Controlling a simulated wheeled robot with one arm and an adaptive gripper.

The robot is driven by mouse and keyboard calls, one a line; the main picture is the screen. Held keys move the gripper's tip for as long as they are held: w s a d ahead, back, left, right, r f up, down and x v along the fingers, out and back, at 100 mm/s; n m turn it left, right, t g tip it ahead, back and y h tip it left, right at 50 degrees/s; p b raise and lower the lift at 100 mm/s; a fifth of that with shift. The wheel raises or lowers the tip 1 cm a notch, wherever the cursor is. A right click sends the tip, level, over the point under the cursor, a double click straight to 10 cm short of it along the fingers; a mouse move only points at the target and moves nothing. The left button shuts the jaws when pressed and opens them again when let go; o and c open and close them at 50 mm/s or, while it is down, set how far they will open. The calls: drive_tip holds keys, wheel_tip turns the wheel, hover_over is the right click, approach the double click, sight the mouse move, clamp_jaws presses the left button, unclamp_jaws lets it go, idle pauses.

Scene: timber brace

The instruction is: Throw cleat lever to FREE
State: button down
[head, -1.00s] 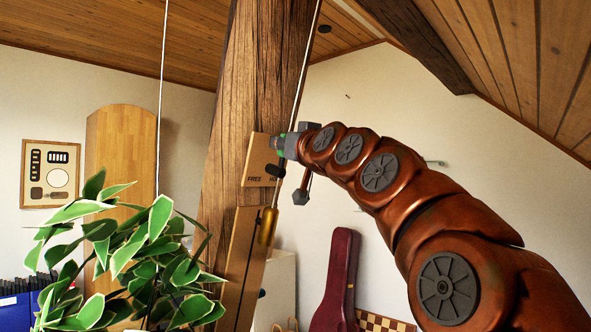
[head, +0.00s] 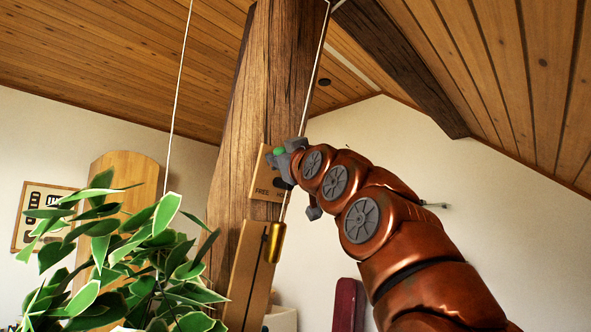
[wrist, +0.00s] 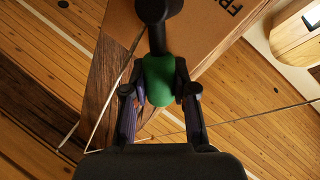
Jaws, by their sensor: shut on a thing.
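The cleat lever has a green knob (head: 279,151), which also shows in the wrist view (wrist: 159,82) on a dark lever arm (wrist: 156,12). My gripper (head: 284,158) is shut on the knob, with one finger on each side of it in the wrist view. The lever is on a pale wooden plate (head: 262,180) on the front of the timber brace (head: 265,85). The word FREE shows at the plate's lower left in the head view. The plate's right part and much of the lever are hidden behind my gripper.
A taut cord (head: 313,85) runs down the brace past my gripper to a brass weight (head: 275,242). A wooden batten (head: 246,270) is below the plate. A leafy plant (head: 130,255) fills the lower left. A maroon case (head: 347,305) stands at the lower right.

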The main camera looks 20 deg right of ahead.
drive_tip(key=shift+s, duration=0.15)
idle(0.3)
drive_tip(key=c, duration=1.4)
unclamp_jaws()
drive_tip(key=shift+o, duration=0.9)
drive_tip(key=shift+s+r, duration=0.1)
drive_tip(key=shift+s, duration=0.05)
drive_tip(key=o, duration=0.3)
